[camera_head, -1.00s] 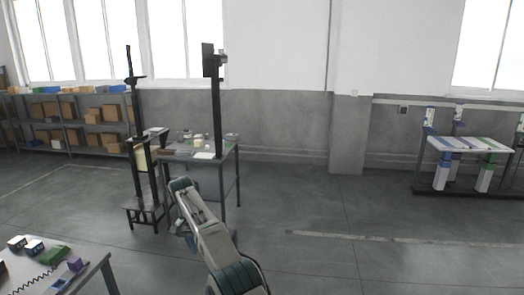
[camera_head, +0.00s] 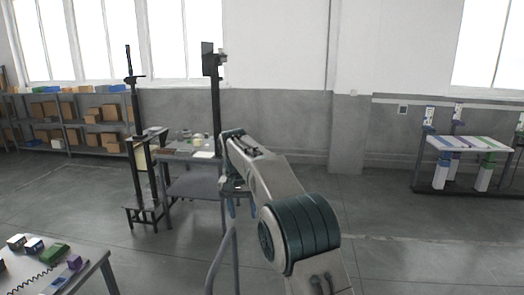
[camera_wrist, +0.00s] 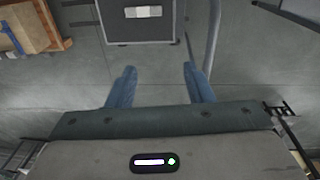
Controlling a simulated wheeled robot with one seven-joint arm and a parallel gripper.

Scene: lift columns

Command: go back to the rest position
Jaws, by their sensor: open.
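My gripper (camera_wrist: 158,88) shows in the wrist view with its two blue fingers apart and nothing between them. Bare grey floor (camera_wrist: 155,75) lies below the fingers. In the head view my arm is raised in the middle, and the gripper (camera_head: 243,207) hangs below the arm's far end, partly hidden by the arm. It is in front of the far workbench and apart from it.
A workbench (camera_head: 195,187) with small items and a dark post (camera_head: 216,110) stands behind my arm. A black stand (camera_head: 137,160) is left of it. A table (camera_head: 95,268) with small blocks is at front left. Lift columns (camera_head: 440,175) stand far right. The right floor is clear.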

